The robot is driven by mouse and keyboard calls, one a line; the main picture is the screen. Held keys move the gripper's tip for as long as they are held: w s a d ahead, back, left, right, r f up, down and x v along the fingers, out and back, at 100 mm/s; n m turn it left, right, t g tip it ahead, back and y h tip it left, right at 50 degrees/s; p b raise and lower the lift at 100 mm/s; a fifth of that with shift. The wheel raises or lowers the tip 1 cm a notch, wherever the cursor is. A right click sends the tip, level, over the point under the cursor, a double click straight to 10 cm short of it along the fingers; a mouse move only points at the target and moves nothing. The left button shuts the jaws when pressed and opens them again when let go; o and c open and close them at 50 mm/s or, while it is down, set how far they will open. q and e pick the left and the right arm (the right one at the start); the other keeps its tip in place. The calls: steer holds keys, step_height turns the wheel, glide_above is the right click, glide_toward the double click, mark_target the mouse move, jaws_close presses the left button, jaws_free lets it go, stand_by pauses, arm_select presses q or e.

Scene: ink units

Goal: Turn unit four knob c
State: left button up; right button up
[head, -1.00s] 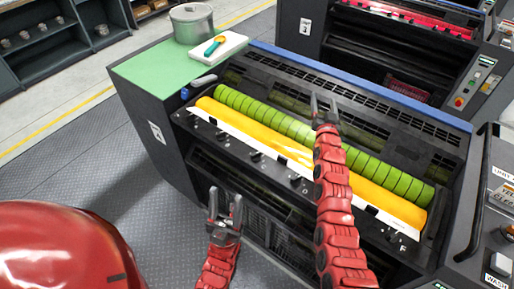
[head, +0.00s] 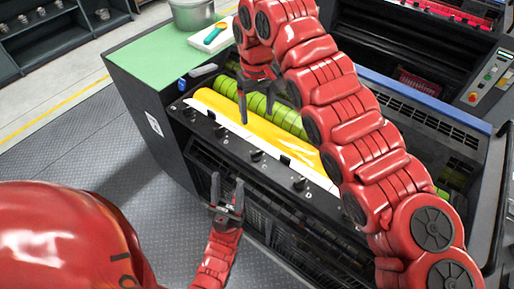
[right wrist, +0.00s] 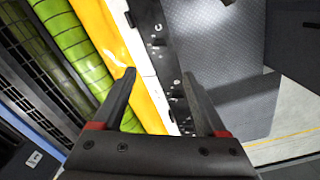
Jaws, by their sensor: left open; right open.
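The ink unit (head: 130,105) is a dark machine with a green top at its left, green rollers and a yellow ink strip. Its front ledge carries a row of small black knobs. The third from the left, seemingly knob c (head: 256,155), stands free; the fourth (head: 299,183) has a letter D beside it. My right gripper (head: 270,112) is open and empty above the rollers and yellow strip, behind the knob row. In the right wrist view its open fingers (right wrist: 158,74) span the strip and ledge. My left gripper (head: 227,180) is open and empty in front of the ledge.
A metal pot (head: 193,14) and a white tray (head: 212,36) stand on the green top. Another unit (head: 400,45) stands behind at the right. My right arm covers the ledge's right part. The floor at the left is clear.

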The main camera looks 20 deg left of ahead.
mark_target(257, 153)
step_height(257, 153, down, 16)
steer(key=p, duration=0.5)
steer(key=shift+f, duration=0.15)
steer(key=shift+w+f, duration=0.1)
steer(key=shift+f, duration=0.25)
jaws_close()
